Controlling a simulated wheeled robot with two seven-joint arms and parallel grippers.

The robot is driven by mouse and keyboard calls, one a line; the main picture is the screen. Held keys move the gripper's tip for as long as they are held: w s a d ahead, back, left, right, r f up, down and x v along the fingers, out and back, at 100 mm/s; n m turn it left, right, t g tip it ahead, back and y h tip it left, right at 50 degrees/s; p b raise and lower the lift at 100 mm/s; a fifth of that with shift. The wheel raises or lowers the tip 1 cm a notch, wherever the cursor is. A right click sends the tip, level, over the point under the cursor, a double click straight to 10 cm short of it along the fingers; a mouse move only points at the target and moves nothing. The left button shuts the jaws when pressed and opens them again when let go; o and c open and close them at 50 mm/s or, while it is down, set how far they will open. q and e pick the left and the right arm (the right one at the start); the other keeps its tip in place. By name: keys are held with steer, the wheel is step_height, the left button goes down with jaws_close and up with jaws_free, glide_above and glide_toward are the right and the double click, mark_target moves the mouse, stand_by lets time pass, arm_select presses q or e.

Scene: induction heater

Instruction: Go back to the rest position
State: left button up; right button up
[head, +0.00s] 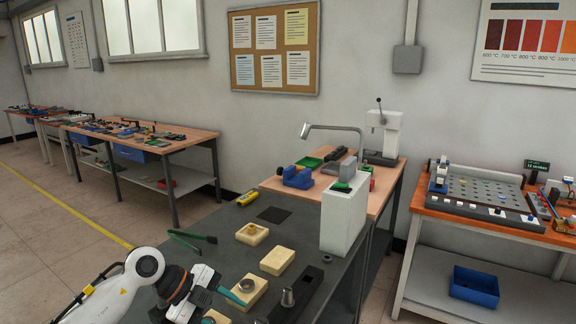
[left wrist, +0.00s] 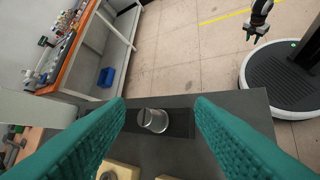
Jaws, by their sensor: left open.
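My left gripper (head: 214,291) is over the near end of the dark workbench (head: 215,230) in the head view. In the left wrist view its two teal ribbed fingers (left wrist: 160,120) are wide apart with nothing held between them. A grey metal cylinder (head: 287,297) stands on a black block (head: 312,280), right of the gripper. The cylinder also shows beyond the fingers in the left wrist view (left wrist: 153,120). A dark gripper (left wrist: 257,32), apparently my right one, hangs at the top right of the left wrist view. It is too small to judge its jaws.
Cream blocks (head: 277,260) lie on the bench near the left gripper. Green-handled tongs (head: 190,237) and a yellow object (head: 247,198) lie farther back. A white box-shaped unit (head: 344,215) stands at the right edge. A side table (head: 480,222) is farther right. Open floor (head: 50,240) lies left.

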arm_select(q)
steer(key=s+d+r+n+t+h, duration=0.2)
steer(key=d+r+n+t+h, duration=0.3)
steer(key=d+r+t+h, duration=0.35)
steer(key=s+a+f+n+t+y, duration=0.2)
steer(key=a+f+n+t+y, duration=0.1)
steer(key=a+f+n+y, duration=0.45)
steer(key=s+a+f+n+t+y, duration=0.2)
steer(key=a+f+n+t+y, duration=0.2)
steer(key=a+n+y, duration=0.6)
steer(key=s+f+g, duration=0.7)
steer(key=s, duration=0.5)
steer(key=s+f+g, duration=0.6)
steer(key=s+f, duration=0.2)
steer(key=s, duration=0.3)
step_height(320, 180, down, 24)
steer(key=r+g, duration=0.1)
steer(key=s+a+f+g, duration=0.1)
steer(key=s+a+f, duration=0.1)
steer(key=s+f, duration=1.5)
steer(key=shift+s+a+f+g, duration=0.2)
steer(key=shift+f+g, duration=0.15)
steer(key=shift+f, duration=0.4)
